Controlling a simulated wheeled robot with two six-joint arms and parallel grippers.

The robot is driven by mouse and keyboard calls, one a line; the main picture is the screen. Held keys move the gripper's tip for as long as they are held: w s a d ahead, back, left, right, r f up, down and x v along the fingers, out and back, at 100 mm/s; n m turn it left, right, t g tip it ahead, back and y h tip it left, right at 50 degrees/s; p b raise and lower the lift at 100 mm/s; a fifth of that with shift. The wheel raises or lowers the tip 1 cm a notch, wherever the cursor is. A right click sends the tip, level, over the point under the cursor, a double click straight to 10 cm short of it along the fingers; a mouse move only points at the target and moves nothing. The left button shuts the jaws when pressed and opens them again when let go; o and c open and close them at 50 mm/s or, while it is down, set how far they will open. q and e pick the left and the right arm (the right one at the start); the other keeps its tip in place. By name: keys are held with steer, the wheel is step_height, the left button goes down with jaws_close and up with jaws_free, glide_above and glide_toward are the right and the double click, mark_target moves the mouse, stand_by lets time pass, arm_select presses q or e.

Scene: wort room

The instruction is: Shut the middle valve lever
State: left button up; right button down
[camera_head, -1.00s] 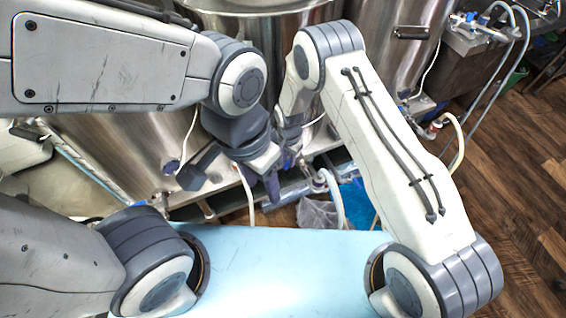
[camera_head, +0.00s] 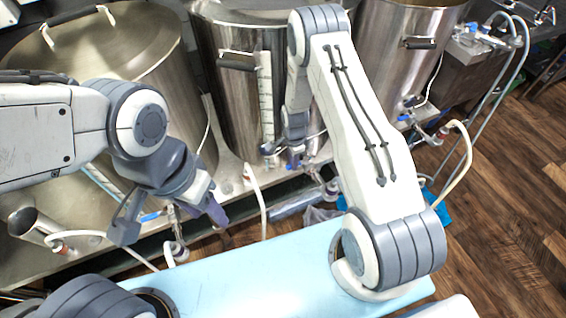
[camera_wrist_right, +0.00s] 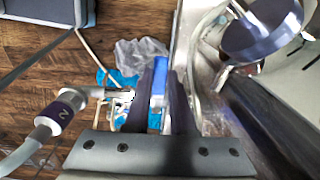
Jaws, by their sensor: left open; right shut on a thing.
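The middle valve's blue lever (camera_wrist_right: 160,75) shows in the right wrist view, between the two dark fingers of my right gripper (camera_wrist_right: 159,100), which is shut on it. In the head view my right gripper (camera_head: 293,148) is low at the front of the middle kettle (camera_head: 232,85); its fingers and the lever are mostly hidden there by my arm. My left gripper (camera_head: 168,222) is open and empty in front of the left kettle (camera_head: 140,70), close to that kettle's blue valve lever (camera_head: 152,216). I cannot tell whether it touches it.
The right kettle (camera_head: 400,75) stands at the back right with its own valve. White hoses (camera_head: 262,205) hang by the valves. A hose with a purple-banded fitting (camera_wrist_right: 58,112) lies left of my right gripper. Wooden floor (camera_head: 510,210) is open at right.

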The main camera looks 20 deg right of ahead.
steer(key=shift+w, duration=0.1)
steer(key=c, duration=0.8)
jaws_free()
steer(key=shift+o, duration=0.2)
steer(key=shift+r, duration=0.15)
step_height(320, 180, up, 10)
steer(key=shift+r+b, duration=0.15)
steer(key=shift+b, duration=0.2)
